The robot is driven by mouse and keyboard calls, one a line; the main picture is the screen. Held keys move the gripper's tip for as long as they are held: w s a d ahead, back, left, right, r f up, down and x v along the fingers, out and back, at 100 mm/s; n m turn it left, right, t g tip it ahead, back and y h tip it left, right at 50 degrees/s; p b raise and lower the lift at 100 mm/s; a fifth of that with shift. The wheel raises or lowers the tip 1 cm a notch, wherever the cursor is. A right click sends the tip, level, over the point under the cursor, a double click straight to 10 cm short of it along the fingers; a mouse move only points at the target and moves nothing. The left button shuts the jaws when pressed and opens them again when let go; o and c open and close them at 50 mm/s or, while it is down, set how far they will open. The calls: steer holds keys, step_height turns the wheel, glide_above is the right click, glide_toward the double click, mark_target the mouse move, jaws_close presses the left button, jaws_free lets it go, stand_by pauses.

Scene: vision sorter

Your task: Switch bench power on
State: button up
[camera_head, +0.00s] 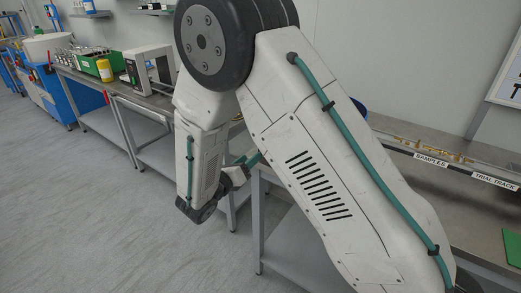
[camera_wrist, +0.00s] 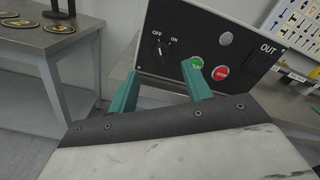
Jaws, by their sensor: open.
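In the wrist view, a dark control panel (camera_wrist: 222,55) faces me on a bench. It carries a black rotary switch (camera_wrist: 160,50) between the marks OFF and ON; its pointer direction is too small to tell surely. To its right are a green button (camera_wrist: 197,63), a red STOP button (camera_wrist: 221,72) and a pale round part (camera_wrist: 225,38). My gripper (camera_wrist: 160,85) is open and empty, its two teal fingers apart in front of the panel, below the switch. The right finger tip overlaps the green button in the picture. In the head view, my arm hides the panel.
In the wrist view, a grey table (camera_wrist: 45,45) with several dark discs stands at the left. In the head view, benches (camera_head: 130,95) line the wall, with a green crate (camera_head: 95,65) and a yellow tub (camera_head: 106,70). The floor (camera_head: 90,200) at left is clear.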

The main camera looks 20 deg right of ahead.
steer(key=x, duration=0.7)
steer(key=shift+d, duration=0.15)
steer(key=c, duration=0.9)
